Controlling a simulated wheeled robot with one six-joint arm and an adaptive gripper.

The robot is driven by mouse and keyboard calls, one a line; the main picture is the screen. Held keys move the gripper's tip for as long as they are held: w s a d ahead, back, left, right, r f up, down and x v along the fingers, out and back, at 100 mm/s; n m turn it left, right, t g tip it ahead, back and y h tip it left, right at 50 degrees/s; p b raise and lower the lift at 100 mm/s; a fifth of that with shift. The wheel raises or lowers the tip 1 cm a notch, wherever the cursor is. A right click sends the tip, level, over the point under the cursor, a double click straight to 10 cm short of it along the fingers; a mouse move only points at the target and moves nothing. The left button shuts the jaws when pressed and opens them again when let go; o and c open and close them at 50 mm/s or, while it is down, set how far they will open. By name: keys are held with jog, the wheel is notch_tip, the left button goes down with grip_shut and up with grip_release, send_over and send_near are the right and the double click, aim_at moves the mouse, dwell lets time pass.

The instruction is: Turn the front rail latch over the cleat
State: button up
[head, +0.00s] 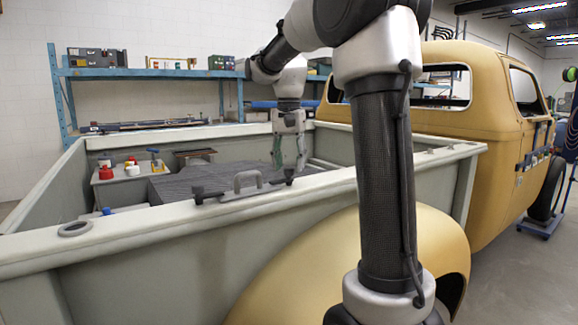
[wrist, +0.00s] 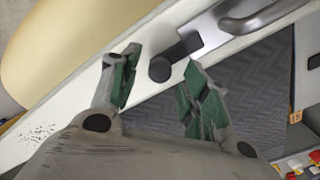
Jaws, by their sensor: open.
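A dark latch (head: 289,176) sits on the near side rail of the truck bed, at the cab-side end of a grey handle (head: 247,182). In the wrist view the latch (wrist: 160,68) has a round black end and a short bar pointing toward the handle's plate (wrist: 210,27). I cannot make out a separate cleat. My gripper (head: 289,166) is open with its fingers pointing down at this latch. In the wrist view, the gripper's fingers (wrist: 161,60) stand apart, one on each side of the round end. Nothing is held; contact cannot be told.
A second dark latch (head: 198,193) is at the handle's other end. The pale rail (head: 130,220) runs along the bed, with a round hole ring (head: 75,229) near its rear. A tray of red-topped items (head: 118,185) stands inside the bed. The cab (head: 460,90) rises at right.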

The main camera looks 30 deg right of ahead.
notch_tip(320, 180, up, 11)
dwell(0.3)
dwell(0.4)
notch_tip(320, 180, down, 6)
jog(key=n, duration=0.3)
jog(key=shift+w+f+n+t, duration=0.15)
jog(key=shift+f+n+t, duration=0.05)
jog(key=shift+n+t, duration=0.2)
jog(key=s+a+f+n+t, duration=0.1)
jog(key=s+f, duration=0.4)
jog(key=s, duration=0.7)
jog(key=s+a+f+n+t, duration=0.2)
jog(key=s+a+f+n, duration=0.2)
jog(key=s, duration=0.8)
jog(key=shift+a+f+n+t, duration=0.2)
jog(key=shift+f+n+t, duration=0.1)
jog(key=shift+f, duration=0.95)
